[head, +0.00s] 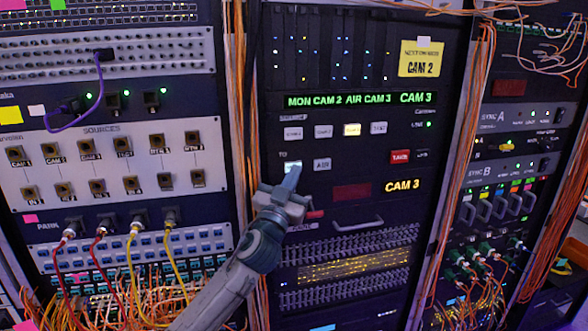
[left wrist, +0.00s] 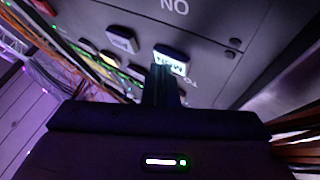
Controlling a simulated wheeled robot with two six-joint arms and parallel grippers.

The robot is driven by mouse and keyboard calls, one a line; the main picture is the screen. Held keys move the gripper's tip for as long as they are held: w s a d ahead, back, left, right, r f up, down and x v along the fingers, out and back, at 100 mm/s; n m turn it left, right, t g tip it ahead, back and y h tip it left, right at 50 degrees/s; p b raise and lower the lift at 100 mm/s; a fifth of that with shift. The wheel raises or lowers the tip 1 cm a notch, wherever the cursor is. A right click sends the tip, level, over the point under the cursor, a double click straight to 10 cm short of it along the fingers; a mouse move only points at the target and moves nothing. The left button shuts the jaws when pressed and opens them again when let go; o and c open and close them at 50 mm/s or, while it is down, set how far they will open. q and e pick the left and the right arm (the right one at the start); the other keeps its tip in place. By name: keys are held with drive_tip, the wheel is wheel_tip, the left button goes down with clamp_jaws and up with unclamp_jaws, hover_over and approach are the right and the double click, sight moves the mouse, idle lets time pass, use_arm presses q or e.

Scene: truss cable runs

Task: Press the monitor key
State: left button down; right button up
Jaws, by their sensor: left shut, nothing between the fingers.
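The monitor key (left wrist: 171,60) is a pale lit key marked MON, below the source row and beside the TO label. In the left wrist view my left gripper (left wrist: 163,72) is shut and empty, its fingertips at the key's edge; I cannot tell whether they touch it. In the head view the left gripper (head: 292,178) comes up from below and its tips cover part of the monitor key (head: 291,164). The AIR key (head: 322,164) is to its right and is unlit. My right gripper is in neither view.
Above is a row of source keys, one lit yellow (head: 352,130). A red TAKE key (head: 400,156) is to the right. A green display (head: 358,100) reads MON CAM 2 AIR CAM 3. Orange cable bundles (head: 240,110) run beside the panel. A patch bay (head: 115,165) stands at left.

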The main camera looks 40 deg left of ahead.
use_arm(q)
drive_tip(key=shift+d, duration=0.1)
drive_tip(key=shift+s+d+f, duration=0.1)
drive_tip(key=shift+s+d, duration=0.45)
drive_tip(key=shift+s, duration=0.05)
drive_tip(key=shift+d, duration=0.1)
drive_tip(key=shift+s+d+p, duration=0.55)
drive_tip(key=shift+s+d, duration=1.05)
drive_tip(key=shift+d, duration=0.2)
